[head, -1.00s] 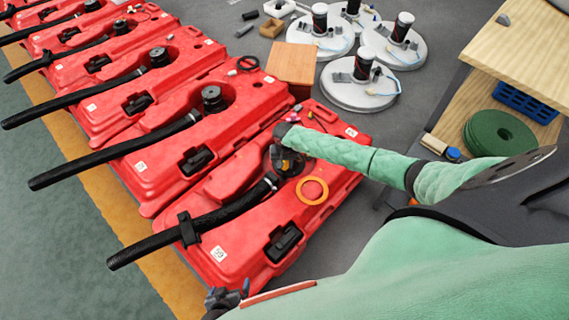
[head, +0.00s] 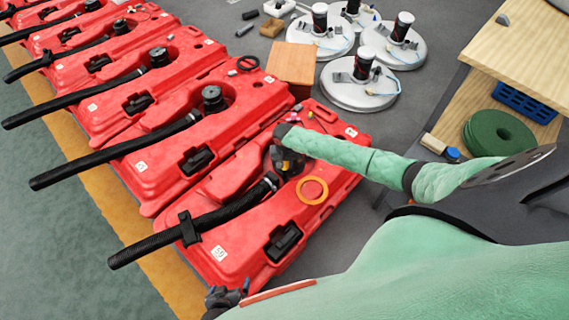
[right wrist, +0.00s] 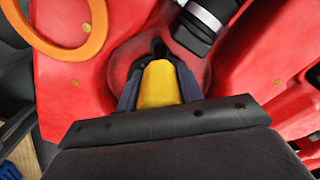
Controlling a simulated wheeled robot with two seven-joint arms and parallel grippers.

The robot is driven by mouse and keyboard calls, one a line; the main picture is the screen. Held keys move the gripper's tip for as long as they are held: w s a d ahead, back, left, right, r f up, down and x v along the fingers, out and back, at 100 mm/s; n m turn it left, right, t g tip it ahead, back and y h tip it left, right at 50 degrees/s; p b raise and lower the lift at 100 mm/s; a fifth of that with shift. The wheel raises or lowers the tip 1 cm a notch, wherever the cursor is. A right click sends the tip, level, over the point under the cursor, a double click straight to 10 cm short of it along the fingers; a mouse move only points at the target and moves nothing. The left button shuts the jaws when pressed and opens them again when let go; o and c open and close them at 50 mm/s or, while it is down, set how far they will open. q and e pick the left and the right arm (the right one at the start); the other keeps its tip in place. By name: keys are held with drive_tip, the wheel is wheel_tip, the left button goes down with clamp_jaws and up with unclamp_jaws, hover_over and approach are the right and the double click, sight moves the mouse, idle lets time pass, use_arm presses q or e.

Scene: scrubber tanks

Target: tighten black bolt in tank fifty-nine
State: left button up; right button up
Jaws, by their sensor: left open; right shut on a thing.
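The red tank (head: 232,225) nearest me bears a label that reads 59. A black corrugated hose (head: 150,243) runs from its round recess, and a hose end with a metal clamp (right wrist: 205,17) shows in the right wrist view. My right gripper (head: 287,160) is over the recess. In the right wrist view its fingers (right wrist: 160,85) are shut on a yellow thing (right wrist: 158,83), whose far end points into the recess. I cannot make out the black bolt; the gripper covers much of the recess. My left gripper (head: 224,297) is open and empty at the bottom, near the tank's front.
An orange ring (head: 312,190) lies on the tank beside the recess, also in the right wrist view (right wrist: 45,42). More red tanks (head: 160,120) stand in a row to the left. White round lids (head: 360,92) and a wooden block (head: 292,64) lie behind. A wooden shelf (head: 520,45) stands right.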

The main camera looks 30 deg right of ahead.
idle(0.6)
drive_tip(key=shift+r+p, duration=2.5)
drive_tip(key=shift+p, duration=0.35)
